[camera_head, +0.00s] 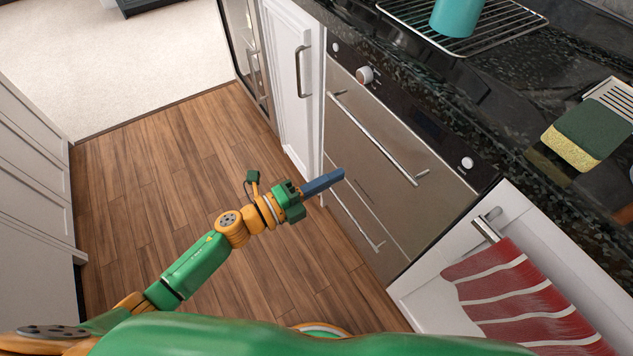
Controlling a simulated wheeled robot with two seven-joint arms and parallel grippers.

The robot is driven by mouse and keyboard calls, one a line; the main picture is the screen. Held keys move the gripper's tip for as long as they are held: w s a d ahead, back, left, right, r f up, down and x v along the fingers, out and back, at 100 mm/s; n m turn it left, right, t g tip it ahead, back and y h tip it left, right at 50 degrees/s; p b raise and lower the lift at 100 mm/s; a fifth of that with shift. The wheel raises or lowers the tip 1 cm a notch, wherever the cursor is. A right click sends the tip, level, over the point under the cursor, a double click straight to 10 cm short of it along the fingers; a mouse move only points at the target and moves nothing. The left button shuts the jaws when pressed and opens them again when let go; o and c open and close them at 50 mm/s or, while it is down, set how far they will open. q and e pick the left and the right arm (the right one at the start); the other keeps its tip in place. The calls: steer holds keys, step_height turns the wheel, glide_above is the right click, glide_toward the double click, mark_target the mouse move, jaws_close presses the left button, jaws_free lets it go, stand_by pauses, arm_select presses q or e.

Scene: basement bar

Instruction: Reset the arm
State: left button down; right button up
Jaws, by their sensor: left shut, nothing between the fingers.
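My left arm comes in from the lower left, green and orange. Its gripper (323,183) has blue fingers that lie together, with nothing between them. It points up and to the right, in front of the oven (375,150), over the wooden floor. I cannot tell whether the fingertips touch the oven front. My right gripper is not in view.
A dark counter (433,75) runs along the right, with a teal cup (456,17) on a wire rack (510,18) and a green and yellow sponge (586,135). A red striped towel (515,300) hangs below. The wooden floor (150,170) at left is clear.

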arm_select(q)
steer(key=s+a+f+n+y, duration=0.2)
steer(key=a+f+n+y, duration=0.3)
steer(key=a+f+n, duration=0.45)
steer(key=s+a+f+n+y, duration=0.3)
steer(key=a+f+n+y, duration=0.3)
steer(key=f, duration=0.6)
steer(key=s+a+f+n+g+y, duration=0.35)
steer(key=s+f+n, duration=0.25)
steer(key=s+f, duration=0.45)
steer(key=s+f+n+g, duration=0.2)
steer(key=s+g, duration=0.1)
steer(key=s, duration=0.5)
steer(key=s+f+n+g, duration=0.2)
steer(key=s+f, duration=0.1)
steer(key=s, duration=0.5)
step_height(320, 180, up, 17)
steer(key=s+g+p, duration=0.1)
steer(key=s+p, duration=0.1)
steer(key=p, duration=1.4)
steer(key=shift+n+p, duration=0.3)
steer(key=shift+n, duration=0.15)
steer(key=shift+d+f, duration=0.1)
